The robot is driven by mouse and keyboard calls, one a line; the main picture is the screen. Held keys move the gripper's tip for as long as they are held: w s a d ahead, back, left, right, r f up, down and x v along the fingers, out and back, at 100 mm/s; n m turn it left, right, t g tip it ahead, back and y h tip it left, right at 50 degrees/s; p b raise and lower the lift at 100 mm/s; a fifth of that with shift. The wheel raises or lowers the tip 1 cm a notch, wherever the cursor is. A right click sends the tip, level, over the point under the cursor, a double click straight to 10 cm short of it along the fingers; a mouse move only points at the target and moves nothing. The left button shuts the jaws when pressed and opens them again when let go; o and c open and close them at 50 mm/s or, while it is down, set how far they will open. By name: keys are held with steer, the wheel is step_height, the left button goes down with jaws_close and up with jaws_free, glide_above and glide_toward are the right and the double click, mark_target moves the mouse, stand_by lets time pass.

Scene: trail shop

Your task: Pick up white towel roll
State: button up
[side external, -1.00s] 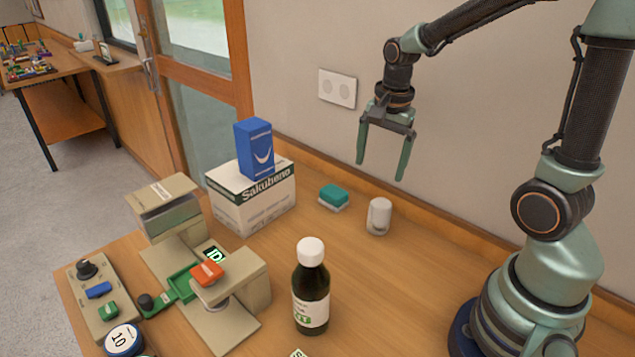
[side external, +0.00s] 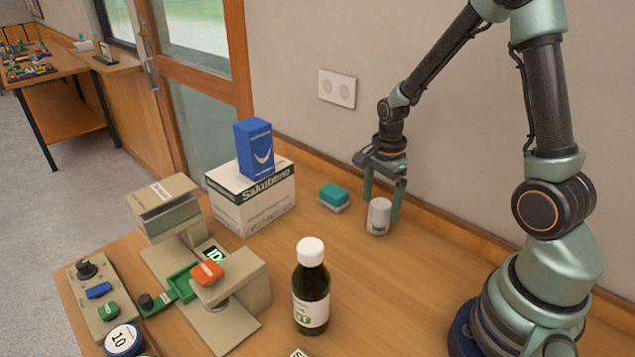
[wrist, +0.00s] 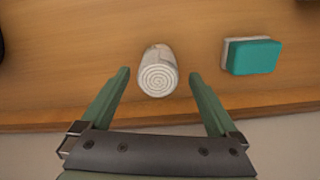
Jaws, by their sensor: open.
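The white towel roll (side external: 378,216) stands upright on the wooden table near the wall. In the wrist view its spiral end (wrist: 158,75) shows, just beyond the fingertips and roughly midway between them. My gripper (side external: 383,208) is open and low over the table, behind the roll in the side view. One green finger shows to the right of the roll and the other to its upper left. In the wrist view my gripper (wrist: 158,75) has both fingers apart with nothing held. The lower part of the right finger is partly hidden by the roll in the side view.
A teal and white sponge (side external: 333,196) lies left of the roll; it also shows in the wrist view (wrist: 252,56). A white box (side external: 250,205) carries a blue box (side external: 254,150). A dark bottle (side external: 311,295) stands in front. The wall is close behind.

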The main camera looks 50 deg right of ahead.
mark_target(382, 203)
step_height(382, 203, down, 4)
steer(key=shift+s+d, duration=0.15)
steer(key=shift+c, duration=0.3)
jaws_close()
steer(key=shift+r, duration=0.2)
